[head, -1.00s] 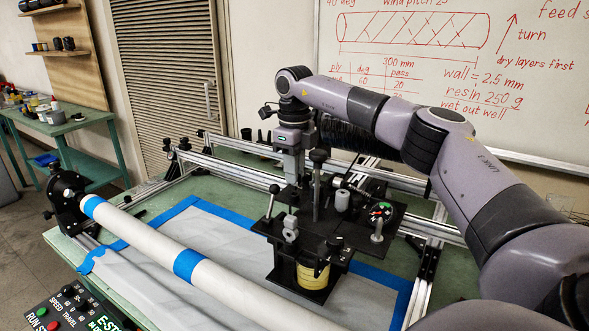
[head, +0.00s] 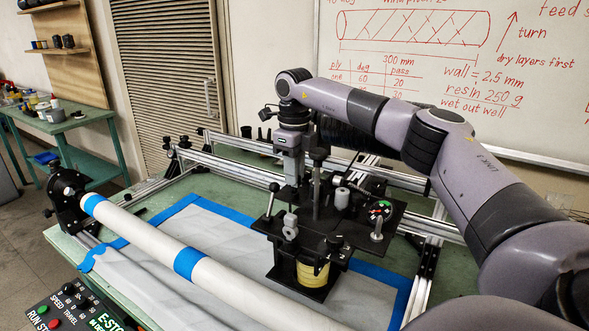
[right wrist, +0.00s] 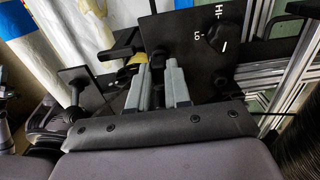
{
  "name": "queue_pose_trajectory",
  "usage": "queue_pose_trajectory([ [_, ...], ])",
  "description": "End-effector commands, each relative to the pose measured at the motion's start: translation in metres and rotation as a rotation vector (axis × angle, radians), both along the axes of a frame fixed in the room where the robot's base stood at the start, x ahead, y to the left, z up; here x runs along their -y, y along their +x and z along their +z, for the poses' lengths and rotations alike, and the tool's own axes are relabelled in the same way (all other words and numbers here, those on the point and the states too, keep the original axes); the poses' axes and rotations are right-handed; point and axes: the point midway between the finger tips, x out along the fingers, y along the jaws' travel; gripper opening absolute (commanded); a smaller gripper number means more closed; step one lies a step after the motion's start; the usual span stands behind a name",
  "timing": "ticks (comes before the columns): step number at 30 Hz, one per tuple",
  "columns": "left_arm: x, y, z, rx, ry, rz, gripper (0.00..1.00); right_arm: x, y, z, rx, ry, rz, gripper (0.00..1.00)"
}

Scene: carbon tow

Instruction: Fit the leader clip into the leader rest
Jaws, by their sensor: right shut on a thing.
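My right gripper (head: 290,180) points down over the back left part of the black carriage plate (head: 372,246). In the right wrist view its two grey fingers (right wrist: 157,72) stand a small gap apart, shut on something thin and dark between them. I take this as the leader clip; its shape is mostly hidden by the fingers. I cannot pick out the leader rest for sure among the dark fittings around the gripper, nor tell whether the clip touches it. My left gripper is not in view.
A black post (head: 317,185) stands close right of the gripper. A grey fitting (head: 290,226) sits at the plate's front left, above a yellow spool (head: 309,272). A long white tube (head: 230,285) with blue bands lies in front. Aluminium rails (head: 240,180) run behind.

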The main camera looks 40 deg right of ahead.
Motion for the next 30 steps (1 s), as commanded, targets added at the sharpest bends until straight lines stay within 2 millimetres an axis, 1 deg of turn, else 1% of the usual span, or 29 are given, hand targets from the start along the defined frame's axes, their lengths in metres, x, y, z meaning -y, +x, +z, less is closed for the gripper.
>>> queue_pose_trajectory([
  [18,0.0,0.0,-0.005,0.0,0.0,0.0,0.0,0.0,0.0,-0.016,0.0,0.0,-0.001,0.0],
  [23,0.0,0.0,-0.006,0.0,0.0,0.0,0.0,0.0,0.0,-0.018,-0.001,0.0,0.0,0.0],
  [24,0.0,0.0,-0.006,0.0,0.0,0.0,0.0,0.0,0.0,-0.018,-0.001,0.0,0.0,0.27],
  [26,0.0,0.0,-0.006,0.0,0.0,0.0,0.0,0.0,0.0,-0.018,-0.001,0.0,0.0,0.47],
  [30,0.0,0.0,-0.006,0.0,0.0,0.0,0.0,0.0,0.0,-0.017,-0.001,0.0,0.0,0.47],
])
